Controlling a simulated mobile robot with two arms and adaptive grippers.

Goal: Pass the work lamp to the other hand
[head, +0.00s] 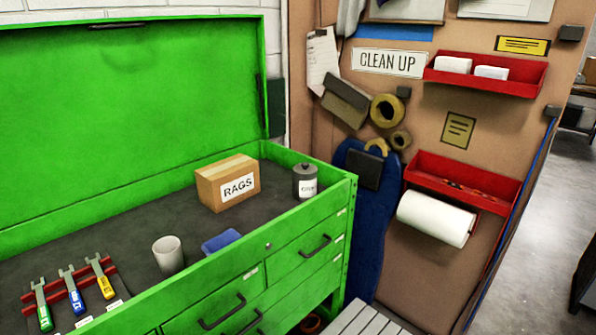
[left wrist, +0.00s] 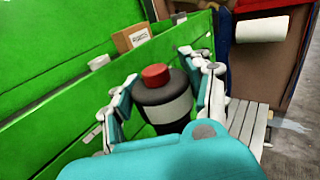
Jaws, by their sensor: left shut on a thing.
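The work lamp (left wrist: 162,97) shows in the left wrist view as a dark cylinder with a red cap and a pale band. My left gripper (left wrist: 160,68), with white and teal fingers on either side of the lamp, is shut on it. The lamp's lower end is hidden behind the teal part of the gripper. In the left wrist view the lamp appears in front of the green tool chest (left wrist: 50,122). The head view shows neither gripper nor the lamp. My right gripper is in neither view.
The open green chest (head: 310,225) carries a RAGS box (head: 228,184), a lidded grey canister (head: 305,182), a pale cup (head: 168,254), a blue item (head: 221,241) and a red tool rack (head: 70,285). A slatted grey surface (head: 365,320) stands at front right.

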